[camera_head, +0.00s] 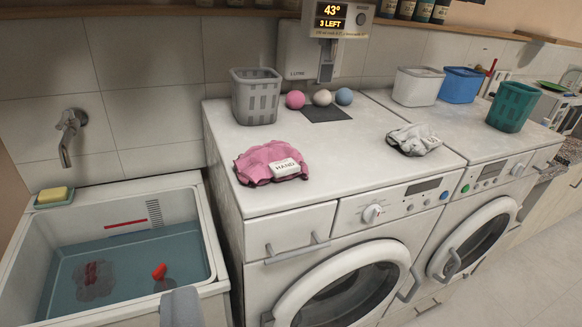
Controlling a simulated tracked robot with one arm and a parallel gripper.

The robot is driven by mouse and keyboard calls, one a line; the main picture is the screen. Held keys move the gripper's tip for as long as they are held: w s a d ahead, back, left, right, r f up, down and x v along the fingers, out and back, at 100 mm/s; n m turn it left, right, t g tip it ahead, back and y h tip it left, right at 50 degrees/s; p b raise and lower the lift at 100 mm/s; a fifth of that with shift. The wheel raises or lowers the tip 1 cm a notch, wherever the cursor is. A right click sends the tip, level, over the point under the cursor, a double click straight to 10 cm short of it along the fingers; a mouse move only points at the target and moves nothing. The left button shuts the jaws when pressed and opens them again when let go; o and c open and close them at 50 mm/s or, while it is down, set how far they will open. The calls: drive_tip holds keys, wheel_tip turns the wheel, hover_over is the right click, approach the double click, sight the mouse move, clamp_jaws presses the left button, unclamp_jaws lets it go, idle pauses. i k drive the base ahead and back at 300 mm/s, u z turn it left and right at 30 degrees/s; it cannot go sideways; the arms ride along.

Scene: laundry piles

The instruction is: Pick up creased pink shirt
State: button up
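The creased pink shirt (262,162) lies crumpled in a low heap on top of the left washing machine, near its front left edge. A white tag (286,168) reading "HAND" lies on its right side. Nothing covers the shirt from this view.
A grey-white crumpled cloth (415,139) lies right of the shirt. Behind stand a grey basket (255,98), three balls (322,97), and white (417,86), blue (461,85) and green (512,107) bins. A water-filled sink (130,262) is at left. The machine top around the shirt is clear.

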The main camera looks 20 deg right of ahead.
sight(278, 161)
drive_tip(key=z, duration=0.05)
drive_tip(key=i, duration=1)
drive_tip(key=u, duration=0.05)
